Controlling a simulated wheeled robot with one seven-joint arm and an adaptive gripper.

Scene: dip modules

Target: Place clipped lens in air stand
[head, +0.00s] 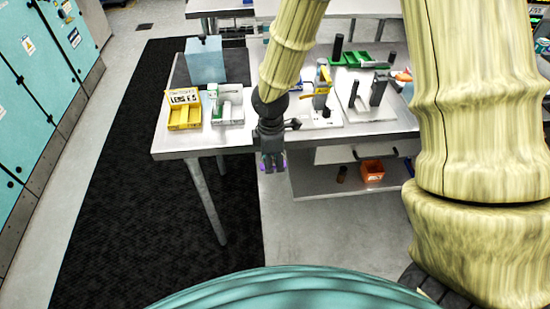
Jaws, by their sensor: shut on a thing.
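My gripper (271,160) hangs in front of the table's front edge, pointing down. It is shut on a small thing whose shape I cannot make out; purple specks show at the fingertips. I take this to be the clipped lens. A yellow tray (184,115) with a printed label stands at the table's front left. Right of it is a white stand (228,108) with a green part. Behind and right of my gripper, a white board (325,118) bears a yellow and blue upright piece (322,85). A dark post (378,90) stands further right. I cannot tell which is the air stand.
A light blue box (204,60) stands at the table's back left, and a green tray (362,60) at the back right. My arm hides part of the table.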

